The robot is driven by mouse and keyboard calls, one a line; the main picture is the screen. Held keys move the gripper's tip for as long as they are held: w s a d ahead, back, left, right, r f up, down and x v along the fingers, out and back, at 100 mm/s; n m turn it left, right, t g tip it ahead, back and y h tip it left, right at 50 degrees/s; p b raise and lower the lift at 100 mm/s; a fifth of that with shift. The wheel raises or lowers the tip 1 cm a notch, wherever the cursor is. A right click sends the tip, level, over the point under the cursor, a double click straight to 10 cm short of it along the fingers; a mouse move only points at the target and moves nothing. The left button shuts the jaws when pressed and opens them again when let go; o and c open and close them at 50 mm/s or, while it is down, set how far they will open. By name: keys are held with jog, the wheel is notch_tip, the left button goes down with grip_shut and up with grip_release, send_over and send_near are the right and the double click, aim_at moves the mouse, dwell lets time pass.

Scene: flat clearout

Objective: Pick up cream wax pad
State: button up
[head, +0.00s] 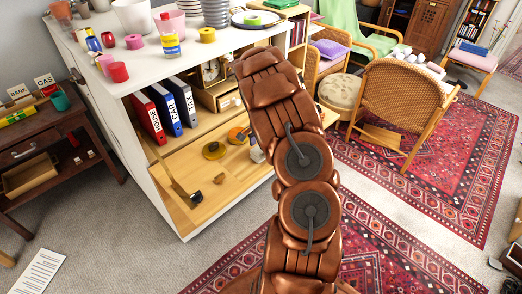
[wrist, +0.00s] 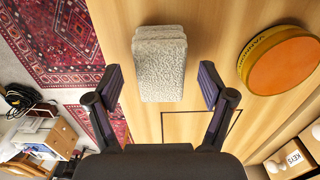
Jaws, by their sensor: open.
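The cream wax pad (wrist: 160,60) is a thick, fuzzy, pale block lying on light wood in the wrist view. A small pale piece (head: 257,153) beside my arm on the cabinet's lower shelf in the head view looks like the same pad. My gripper (wrist: 161,84) is open, with one dark finger on each side of the pad's near end. Gaps show between the pad and both fingers. I cannot tell the height of the fingers above the wood. In the head view my arm hides the gripper.
An orange-topped round tin (wrist: 284,60) stands right of the pad; it also shows in the head view (head: 237,135). A yellowish tin (head: 214,150) and a dark brush (head: 183,192) are on the same shelf. Binders (head: 167,109) stand behind. The white cabinet top (head: 142,72) overhangs the shelf.

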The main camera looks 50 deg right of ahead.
jog(key=shift+f, duration=0.95)
jog(key=c, duration=1.3)
jog(key=shift+o, duration=0.2)
jog(key=shift+w+r, duration=0.1)
jog(key=shift+r, duration=0.05)
jog(key=shift+r+b, duration=0.8)
jog(key=shift+r, duration=0.55)
jog(key=shift+s+r, duration=0.2)
jog(key=shift+r, duration=0.1)
jog(key=s+a+r+b, duration=0.1)
jog(key=s+a+b, duration=0.3)
jog(key=s, duration=1)
jog(key=shift+s+a+r, duration=0.15)
jog(key=shift+a+r, duration=0.05)
jog(key=shift+a, duration=0.95)
